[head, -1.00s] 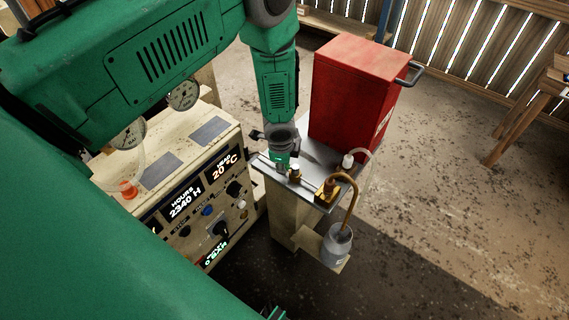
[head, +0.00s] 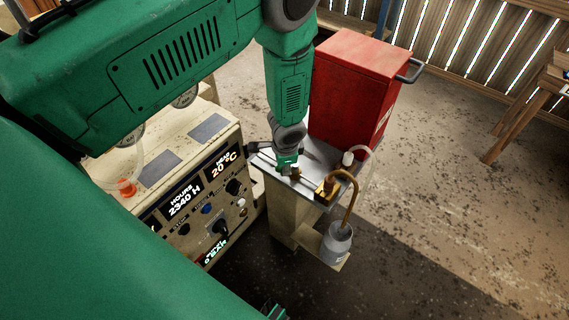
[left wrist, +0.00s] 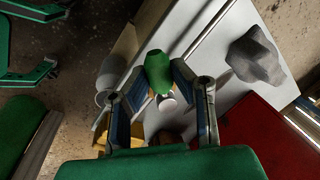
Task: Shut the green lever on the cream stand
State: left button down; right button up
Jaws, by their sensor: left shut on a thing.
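The green lever (left wrist: 158,72) shows in the left wrist view between the two fingertips of my left gripper (left wrist: 160,82). The fingers are closed in on it from both sides. In the head view my left gripper (head: 287,163) points down at the top of the cream stand (head: 287,215) and hides the lever there. A small round metal piece (left wrist: 167,101) sits just below the lever in the wrist view. Green and dark parts, possibly of my right arm, show at the bottom edge of the head view; its fingers are not clear.
A red cabinet (head: 350,95) stands right behind the lever. A brass fitting with a bent hose (head: 345,180) and a grey cup (head: 336,245) are at the stand's right side. The cream control panel (head: 190,190) with lit displays is close on the left.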

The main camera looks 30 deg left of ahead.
pick_arm(q)
jog(key=n, duration=0.3)
jog(key=s+d+n, duration=0.1)
jog(key=shift+s+f+g+y+b, duration=0.1)
jog(key=shift+f+g+y+b, duration=0.05)
jog(key=shift+g+y+b, duration=0.2)
jog(key=shift+s+d+n+g+b, duration=0.1)
jog(key=shift+d+n+g+b, duration=0.15)
jog(key=shift+n, duration=0.75)
jog(key=shift+s+d+n+g+b, duration=0.1)
jog(key=shift+d+n+g, duration=0.15)
jog(key=shift+n, duration=0.75)
jog(key=shift+d, duration=0.15)
jog(key=c, duration=1.4)
grip_release()
jog(key=shift+s, duration=0.1)
jog(key=shift+o, duration=0.2)
jog(key=shift+w, duration=0.25)
jog(key=shift+w+d+r, duration=0.1)
jog(key=shift+r, duration=0.35)
jog(key=v, duration=1.1)
jog(key=shift+s, duration=0.25)
